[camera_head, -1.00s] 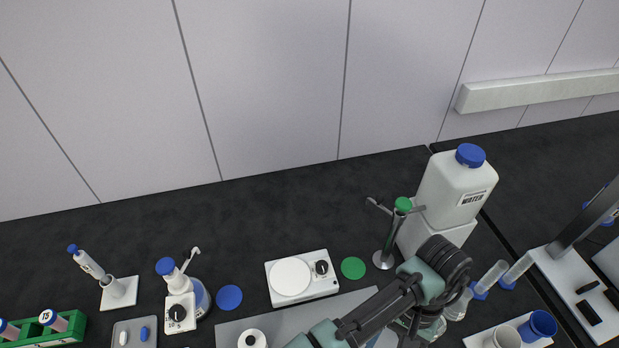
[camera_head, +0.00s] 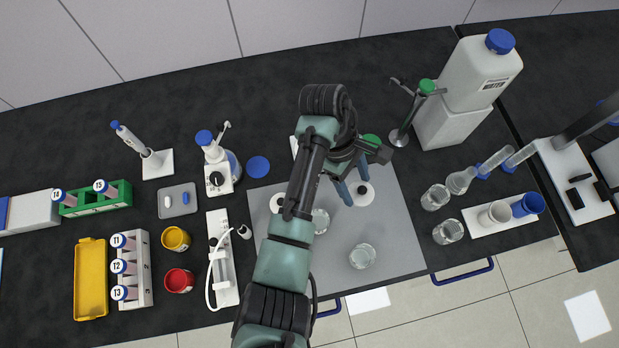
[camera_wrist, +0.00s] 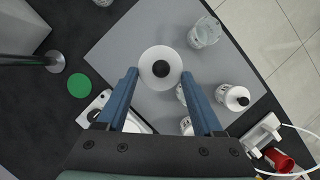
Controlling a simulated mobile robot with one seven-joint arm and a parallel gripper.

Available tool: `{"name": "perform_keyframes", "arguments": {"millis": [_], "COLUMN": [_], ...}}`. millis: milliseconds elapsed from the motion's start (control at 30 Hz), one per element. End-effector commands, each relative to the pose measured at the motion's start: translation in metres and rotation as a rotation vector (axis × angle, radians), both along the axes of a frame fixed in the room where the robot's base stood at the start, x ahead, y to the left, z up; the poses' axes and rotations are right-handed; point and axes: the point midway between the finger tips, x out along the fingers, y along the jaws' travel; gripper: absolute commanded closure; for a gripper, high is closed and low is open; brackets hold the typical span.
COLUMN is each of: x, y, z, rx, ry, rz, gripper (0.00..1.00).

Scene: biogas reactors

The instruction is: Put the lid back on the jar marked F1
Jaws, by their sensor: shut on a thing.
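My gripper (camera_wrist: 160,76) is shut on a round white lid (camera_wrist: 161,67) with a black knob. In the head view the lid (camera_head: 363,194) shows at the blue fingers, over the grey mat (camera_head: 400,235). Whether it touches anything below is hidden. An open glass jar (camera_head: 319,221) stands on the mat beside my arm, and another clear glass vessel (camera_head: 362,256) stands nearer the front. Two jars with white lids show in the wrist view, one at the right (camera_wrist: 235,97) and one partly behind a finger (camera_wrist: 187,125). I cannot read an F1 mark on any jar.
A metal stand (camera_head: 400,135) with a green top rises behind the mat, beside a water canister (camera_head: 475,75). Several glass vessels (camera_head: 435,197) stand to the right. A pump bottle (camera_head: 217,165) and a syringe device (camera_head: 223,262) stand to the left. The mat's right part is clear.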

Motion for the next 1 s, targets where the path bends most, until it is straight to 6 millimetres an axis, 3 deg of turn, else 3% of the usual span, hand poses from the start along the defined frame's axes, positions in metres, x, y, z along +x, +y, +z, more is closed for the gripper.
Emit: {"name": "perform_keyframes", "arguments": {"millis": [33, 200, 400, 600, 1000], "x": [-0.006, -0.021, -0.045, -0.057, -0.057], "y": [0.001, 0.028, 0.064, 0.081, 0.082], "z": [0.008, 0.001, -0.01, -0.017, -0.039], "rx": [-0.008, -0.001, 0.004, 0.004, 0.002], "ry": [0.006, 0.006, 0.003, 0.0, -0.002], "rz": [0.157, 0.606, 0.952, 1.087, 1.095], "gripper": [0.83, 0.83, 0.83, 0.83, 0.83]}}
